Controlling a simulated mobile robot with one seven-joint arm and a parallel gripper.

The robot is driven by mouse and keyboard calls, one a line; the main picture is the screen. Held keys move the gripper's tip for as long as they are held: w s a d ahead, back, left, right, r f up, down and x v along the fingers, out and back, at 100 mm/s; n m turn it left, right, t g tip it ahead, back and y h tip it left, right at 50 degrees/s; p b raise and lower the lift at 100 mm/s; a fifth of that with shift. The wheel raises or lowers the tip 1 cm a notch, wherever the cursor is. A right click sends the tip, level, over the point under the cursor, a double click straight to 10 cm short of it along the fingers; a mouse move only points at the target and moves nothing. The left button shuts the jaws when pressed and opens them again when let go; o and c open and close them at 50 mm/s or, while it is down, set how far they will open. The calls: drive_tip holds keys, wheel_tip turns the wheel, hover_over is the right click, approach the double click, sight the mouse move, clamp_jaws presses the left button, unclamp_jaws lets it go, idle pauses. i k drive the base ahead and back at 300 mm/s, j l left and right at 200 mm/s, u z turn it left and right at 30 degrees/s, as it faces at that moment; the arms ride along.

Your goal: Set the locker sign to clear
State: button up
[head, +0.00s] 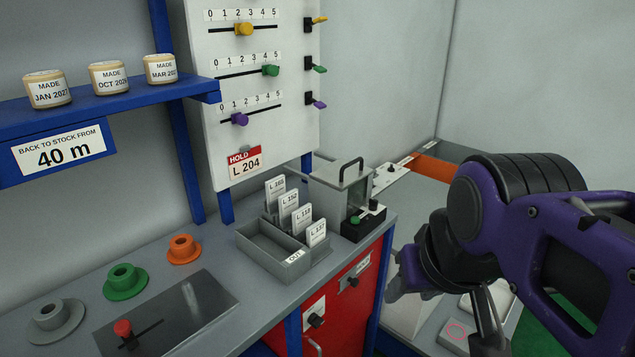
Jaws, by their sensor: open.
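Below the counter is a red locker front (336,301). It bears a small pale plate (356,273) with a black knob on it, and another pale plate (315,308) with a black knob lower left. Either may be the locker sign; their lettering is too small to read, so I cannot tell what they show. My gripper (420,283) is at the right, apart from the locker front and pointing down. It is open, and its fingers are partly hidden by my wrist. I see nothing held in it.
A grey card tray (262,262) with several L-number cards and a black box with a green button (355,219) stand on the counter's right end. A white slider panel (225,130) rises behind. Colored spools and a red-knobbed plate (185,312) lie left.

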sight(351, 278)
drive_tip(key=l+u, duration=0.45)
drive_tip(key=l, duration=0.3)
drive_tip(key=i+l+u, duration=0.15)
drive_tip(key=u, duration=0.3)
drive_tip(key=i+l+u, duration=0.1)
drive_tip(key=u, duration=0.4)
drive_tip(key=l+u, duration=0.45)
drive_tip(key=j+u, duration=0.3)
drive_tip(key=j, duration=0.25)
drive_tip(key=j+u, duration=0.3)
drive_tip(key=j, duration=0.25)
drive_tip(key=l+z, duration=0.25)
drive_tip(key=l, duration=0.25)
drive_tip(key=i+l+z, duration=0.1)
drive_tip(key=l+z, duration=0.2)
drive_tip(key=l, duration=0.25)
